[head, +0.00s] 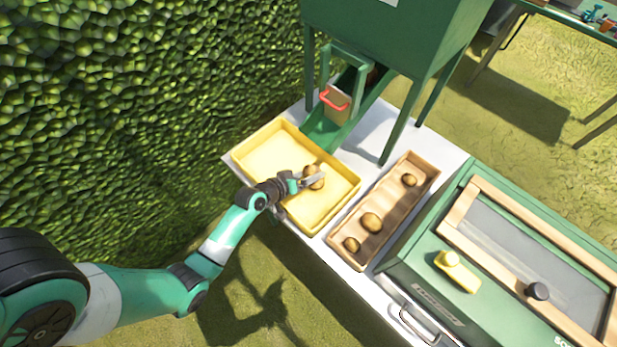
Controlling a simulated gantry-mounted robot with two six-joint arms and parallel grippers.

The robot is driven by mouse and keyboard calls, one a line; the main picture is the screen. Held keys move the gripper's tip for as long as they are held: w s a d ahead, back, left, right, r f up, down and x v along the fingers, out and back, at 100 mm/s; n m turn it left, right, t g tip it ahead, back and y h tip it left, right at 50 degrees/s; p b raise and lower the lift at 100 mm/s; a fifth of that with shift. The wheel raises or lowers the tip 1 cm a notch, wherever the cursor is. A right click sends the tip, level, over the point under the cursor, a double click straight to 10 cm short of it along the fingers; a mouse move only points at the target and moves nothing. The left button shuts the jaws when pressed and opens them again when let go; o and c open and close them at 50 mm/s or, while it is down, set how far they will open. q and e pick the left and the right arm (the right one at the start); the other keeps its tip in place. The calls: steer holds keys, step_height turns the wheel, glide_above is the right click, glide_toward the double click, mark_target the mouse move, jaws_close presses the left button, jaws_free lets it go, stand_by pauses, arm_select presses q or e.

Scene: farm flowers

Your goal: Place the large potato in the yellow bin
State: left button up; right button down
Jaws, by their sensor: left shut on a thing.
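The yellow bin (262,146) is a shallow open tray on the white table, left of the wooden trough. My left gripper (312,180) is over the right part of the yellow bin, shut on a brown potato (314,171). I cannot tell whether this potato touches the bin floor or hangs just above it. The wooden trough (345,217) holds more potatoes: a larger one (372,222) in the middle, one (351,244) at the near end and one (409,180) at the far end. My right gripper is not in view.
A green hopper (400,40) on legs stands behind, its chute (324,132) with a red-handled gate (335,98) ending near the bin. A green box (400,262) with a wood-framed screen and yellow knob (456,271) is at right. A leafy hedge (130,100) rises at left.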

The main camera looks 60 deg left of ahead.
arm_select(q)
steer(key=shift+w+r, duration=0.1)
steer(key=o, duration=1.6)
steer(key=shift+c, duration=0.2)
steer(key=p+v, duration=0.4)
steer(key=v, duration=0.8)
